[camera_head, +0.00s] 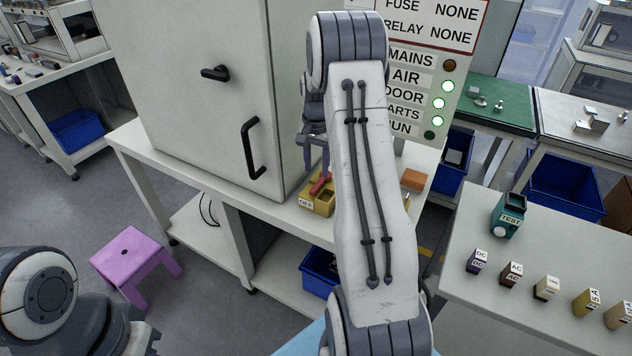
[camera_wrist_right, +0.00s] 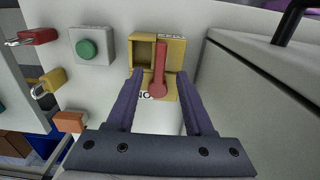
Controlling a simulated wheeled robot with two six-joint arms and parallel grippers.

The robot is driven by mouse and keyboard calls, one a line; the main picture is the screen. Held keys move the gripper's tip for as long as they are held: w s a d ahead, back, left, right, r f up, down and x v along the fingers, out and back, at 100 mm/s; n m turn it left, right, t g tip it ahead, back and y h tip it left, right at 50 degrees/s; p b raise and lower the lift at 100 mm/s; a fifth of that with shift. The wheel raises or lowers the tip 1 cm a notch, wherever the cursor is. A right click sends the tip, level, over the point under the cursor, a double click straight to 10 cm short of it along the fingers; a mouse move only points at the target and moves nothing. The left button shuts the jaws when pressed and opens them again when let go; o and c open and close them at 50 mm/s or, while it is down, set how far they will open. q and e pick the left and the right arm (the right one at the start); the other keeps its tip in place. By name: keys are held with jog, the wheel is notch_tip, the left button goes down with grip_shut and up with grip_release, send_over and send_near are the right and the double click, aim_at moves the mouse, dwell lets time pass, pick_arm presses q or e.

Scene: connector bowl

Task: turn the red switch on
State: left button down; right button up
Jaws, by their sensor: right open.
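The red switch lever (camera_wrist_right: 160,68) sits on a yellow base (camera_wrist_right: 141,51) in the right wrist view. In the head view the lever (camera_head: 319,185) and yellow base (camera_head: 321,204) are on the white bench beside the grey cabinet, partly hidden by my right arm. An OFF label shows at the base's front left; in the wrist view a partly hidden label lies near the lever's rounded end. My right gripper (camera_wrist_right: 160,75) is open, its dark fingers on either side of the lever with gaps visible. My left gripper is out of view; only part of that arm shows.
A green button (camera_wrist_right: 87,49), a red padlock (camera_wrist_right: 36,37), a yellow padlock (camera_wrist_right: 50,80) and an orange block (camera_wrist_right: 70,121) are near the switch. The cabinet (camera_head: 190,90) stands close beside it. A status panel (camera_head: 425,70) is behind my right arm.

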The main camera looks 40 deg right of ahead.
aim_at(316, 186)
notch_tip(316, 186, down, 6)
jog(key=shift+f+p, duration=0.1)
jog(key=shift+p, duration=0.25)
grip_shut()
dwell(1.4)
